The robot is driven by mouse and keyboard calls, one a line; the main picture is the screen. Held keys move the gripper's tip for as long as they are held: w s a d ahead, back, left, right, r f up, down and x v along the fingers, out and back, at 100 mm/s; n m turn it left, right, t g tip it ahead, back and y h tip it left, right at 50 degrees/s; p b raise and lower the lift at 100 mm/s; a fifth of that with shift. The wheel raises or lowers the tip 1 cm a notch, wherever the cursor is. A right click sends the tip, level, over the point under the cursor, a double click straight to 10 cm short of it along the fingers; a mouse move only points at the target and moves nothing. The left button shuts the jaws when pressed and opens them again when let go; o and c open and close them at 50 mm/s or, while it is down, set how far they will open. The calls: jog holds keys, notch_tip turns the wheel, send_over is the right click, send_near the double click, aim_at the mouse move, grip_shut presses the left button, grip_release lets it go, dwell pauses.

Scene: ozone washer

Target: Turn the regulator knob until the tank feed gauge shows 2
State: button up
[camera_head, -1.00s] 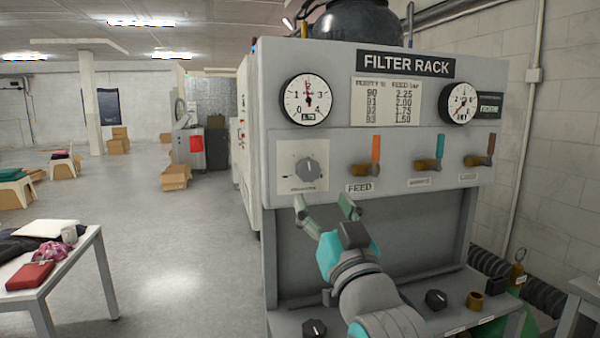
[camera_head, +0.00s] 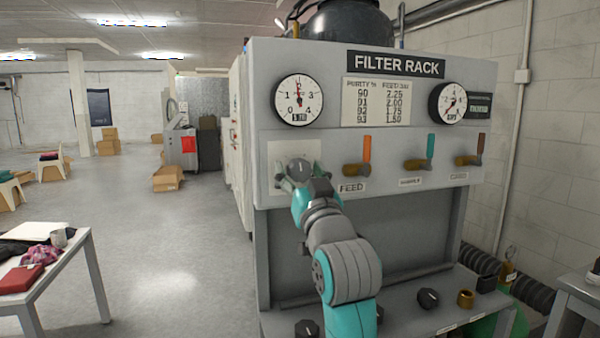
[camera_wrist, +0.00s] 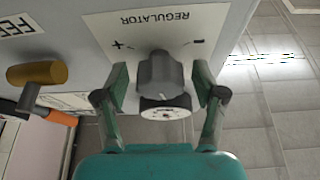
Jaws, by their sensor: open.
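The grey regulator knob (camera_head: 299,169) is on a pale plate at the left of the filter rack's front, partly hidden by my gripper in the head view. In the wrist view the knob (camera_wrist: 160,75) sits between the fingers of my gripper (camera_wrist: 160,88), with a visible gap on each side. My gripper (camera_head: 296,181) is open around the knob. Plus and minus marks show on the plate. The round white left gauge (camera_head: 299,99) is above the knob. Its red needle points nearly straight up, near the 2 at the top of its dial.
A second gauge (camera_head: 448,102) is at the upper right of the rack. The orange-handled feed valve (camera_head: 358,168) is just right of the knob, with a teal-handled valve (camera_head: 420,163) and a brown-handled valve (camera_head: 470,159) farther right. A lower shelf holds a black knob (camera_head: 428,298).

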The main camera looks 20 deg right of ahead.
jog(key=c, duration=1.2)
jog(key=shift+o, duration=0.2)
jog(key=shift+m+h, duration=0.8)
jog(key=shift+m, duration=0.7)
jog(key=o, duration=1.2)
jog(key=shift+c, duration=0.2)
jog(key=v, duration=1.2)
